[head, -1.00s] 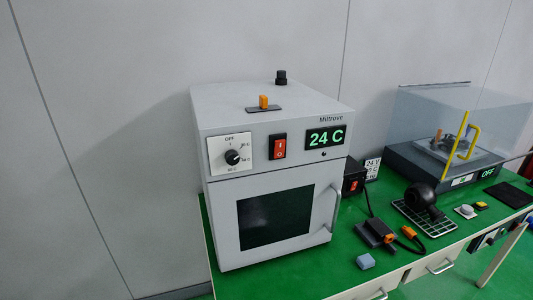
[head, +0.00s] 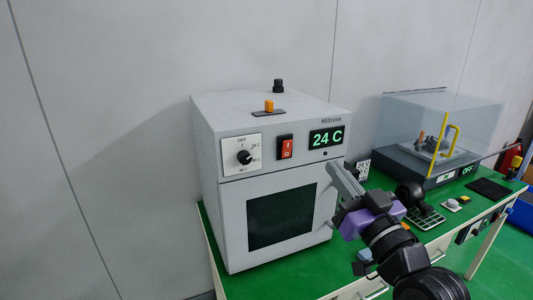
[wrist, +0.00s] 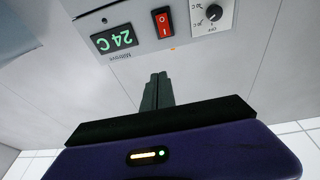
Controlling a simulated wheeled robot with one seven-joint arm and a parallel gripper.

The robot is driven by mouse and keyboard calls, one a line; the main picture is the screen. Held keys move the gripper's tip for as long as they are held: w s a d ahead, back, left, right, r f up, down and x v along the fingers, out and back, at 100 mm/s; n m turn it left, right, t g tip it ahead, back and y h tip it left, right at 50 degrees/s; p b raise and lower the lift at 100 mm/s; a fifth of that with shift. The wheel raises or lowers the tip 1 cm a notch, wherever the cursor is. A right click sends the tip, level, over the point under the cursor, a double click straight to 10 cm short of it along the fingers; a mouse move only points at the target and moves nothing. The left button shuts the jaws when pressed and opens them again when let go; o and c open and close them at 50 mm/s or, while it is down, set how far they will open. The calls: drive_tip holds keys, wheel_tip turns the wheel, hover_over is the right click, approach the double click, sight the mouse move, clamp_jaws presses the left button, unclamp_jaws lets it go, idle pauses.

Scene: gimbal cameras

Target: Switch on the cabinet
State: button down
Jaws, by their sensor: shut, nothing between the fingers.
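The cabinet (head: 236,215) is a light grey box with a dark window in its door, standing on a green bench top. Its front panel carries a red rocker switch (head: 286,148) marked I and O, a green display (head: 326,138) reading 24 C and a black dial (head: 244,157). I cannot tell which way the rocker is pressed. My gripper (head: 333,168) is shut and empty, in front of the cabinet's right side, below the display. In the wrist view the panel appears upside down; the shut fingers (wrist: 160,76) point towards it, apart from the red switch (wrist: 163,22).
An orange-knobbed part (head: 269,105) and a black knob (head: 278,86) are on the cabinet top. A clear-covered machine (head: 430,168) with a display reading OFF stands at the right. My arm covers part of the bench. The space before the switch is clear.

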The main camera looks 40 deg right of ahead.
drive_tip(key=shift+w+a+f+n+g+y, duration=0.1)
drive_tip(key=shift+w+a+f+n+y, duration=0.15)
drive_tip(key=shift+a+f, duration=0.15)
drive_tip(key=shift+w+a+f+n+g+y, duration=0.1)
drive_tip(key=shift+w+a+f+n+y, duration=0.15)
drive_tip(key=shift+f, duration=0.25)
drive_tip(key=shift+w+a+f+n+g+y, duration=0.1)
drive_tip(key=shift+w+a+f+y, duration=0.05)
drive_tip(key=shift+a+f+y, duration=0.25)
drive_tip(key=shift+w+d, duration=0.1)
approach(286, 142)
drive_tip(key=x, duration=0.7)
drive_tip(key=shift+w+r, duration=0.1)
drive_tip(key=shift+w, duration=0.1)
